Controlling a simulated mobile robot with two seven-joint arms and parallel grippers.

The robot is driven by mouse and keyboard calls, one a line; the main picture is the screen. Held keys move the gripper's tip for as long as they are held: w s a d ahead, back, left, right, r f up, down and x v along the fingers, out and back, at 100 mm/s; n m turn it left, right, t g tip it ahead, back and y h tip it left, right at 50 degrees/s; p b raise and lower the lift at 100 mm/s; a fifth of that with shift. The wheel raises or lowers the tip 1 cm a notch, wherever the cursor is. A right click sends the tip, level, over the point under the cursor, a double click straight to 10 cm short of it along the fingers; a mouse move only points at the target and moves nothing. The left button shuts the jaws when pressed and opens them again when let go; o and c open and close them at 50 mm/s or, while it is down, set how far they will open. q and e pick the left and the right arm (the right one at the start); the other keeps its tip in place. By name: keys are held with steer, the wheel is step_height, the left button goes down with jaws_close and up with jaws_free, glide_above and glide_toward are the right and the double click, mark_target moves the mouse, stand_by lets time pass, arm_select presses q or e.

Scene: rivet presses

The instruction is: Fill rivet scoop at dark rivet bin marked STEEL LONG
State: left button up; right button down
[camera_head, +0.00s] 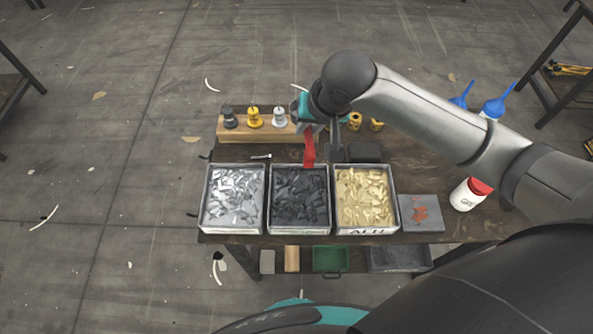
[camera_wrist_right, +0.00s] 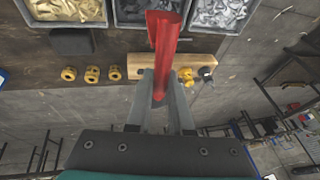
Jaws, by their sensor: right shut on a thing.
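A bin of dark rivets (camera_head: 299,228) stands between the silver-filled bin and the gold-filled bin; no label on it is readable here. It shows at the top of the right wrist view (camera_wrist_right: 120,17), partly hidden by the scoop. My right gripper (camera_wrist_right: 161,92) is shut on the red rivet scoop (camera_wrist_right: 164,40). In the head view the scoop (camera_head: 309,152) hangs below my right gripper (camera_head: 321,130), at the back edge of the dark bin. Whether the scoop holds anything cannot be seen. My left gripper is not in view.
A silver bin (camera_head: 205,222) is on the left, a gold bin marked ALU (camera_head: 365,231) on the right. A wooden block (camera_head: 271,132) with several nozzle pieces stands behind.

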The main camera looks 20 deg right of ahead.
steer(key=s+a+f+p, duration=0.2)
steer(key=s+p, duration=0.4)
steer(key=s+a+f+p, duration=0.2)
steer(key=s+a+p, duration=0.1)
steer(key=s+p, duration=0.25)
step_height(320, 180, down, 9)
steer(key=w+m+g+b, duration=0.1)
steer(key=w+g+b, duration=0.1)
steer(key=b, duration=0.1)
step_height(320, 180, up, 8)
steer(key=s+t+p, duration=0.1)
steer(key=t+p, duration=0.1)
steer(key=p, duration=0.1)
steer(key=shift+s+d+r+t+h+p, duration=0.15)
steer(key=shift+s+r+t+h+p, duration=0.05)
steer(key=shift+s+t+h+p, duration=0.15)
stand_by(1.2)
